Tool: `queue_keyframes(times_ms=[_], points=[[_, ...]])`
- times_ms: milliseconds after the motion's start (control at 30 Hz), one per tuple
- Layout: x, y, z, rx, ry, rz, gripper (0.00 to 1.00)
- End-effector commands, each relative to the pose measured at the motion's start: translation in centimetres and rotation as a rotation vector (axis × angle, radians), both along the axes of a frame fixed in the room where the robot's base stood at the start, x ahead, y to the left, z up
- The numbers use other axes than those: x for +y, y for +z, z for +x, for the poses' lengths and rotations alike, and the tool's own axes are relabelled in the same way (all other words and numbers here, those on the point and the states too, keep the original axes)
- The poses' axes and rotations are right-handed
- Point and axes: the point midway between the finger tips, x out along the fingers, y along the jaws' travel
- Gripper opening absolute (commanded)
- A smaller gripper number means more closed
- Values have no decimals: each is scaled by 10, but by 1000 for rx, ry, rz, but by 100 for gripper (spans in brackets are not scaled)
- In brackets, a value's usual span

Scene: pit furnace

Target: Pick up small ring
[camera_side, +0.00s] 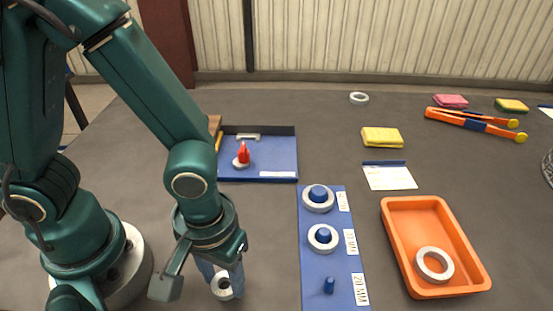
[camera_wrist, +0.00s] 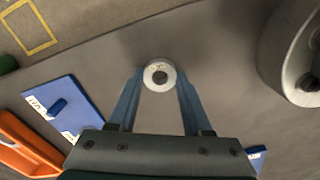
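The small ring (camera_wrist: 149,70) is pale, thick-walled and has a small dark hole. In the wrist view it sits between my two fingertips. In the side view the ring (camera_side: 222,292) shows low beside my fingers, at or close to the grey table. My gripper (camera_wrist: 160,82) points down with its blue fingers apart, one on each side of the ring. The gripper (camera_side: 222,278) also shows in the side view, where it partly hides the ring. I cannot tell whether the fingers touch it.
A blue peg board (camera_side: 311,262) stands to the right; two pegs carry rings and the "20 MM" peg (camera_side: 329,285) is bare. An orange tray (camera_side: 394,224) holds a larger ring (camera_side: 421,265). A blue tray (camera_side: 270,172) lies behind. Another ring (camera_side: 351,98) lies far back.

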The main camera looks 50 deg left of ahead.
Motion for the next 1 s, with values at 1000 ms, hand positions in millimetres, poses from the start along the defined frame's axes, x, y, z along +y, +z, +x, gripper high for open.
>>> queue_keyframes(times_ms=[1000], points=[[30,60,11,-6,12,-3,0]])
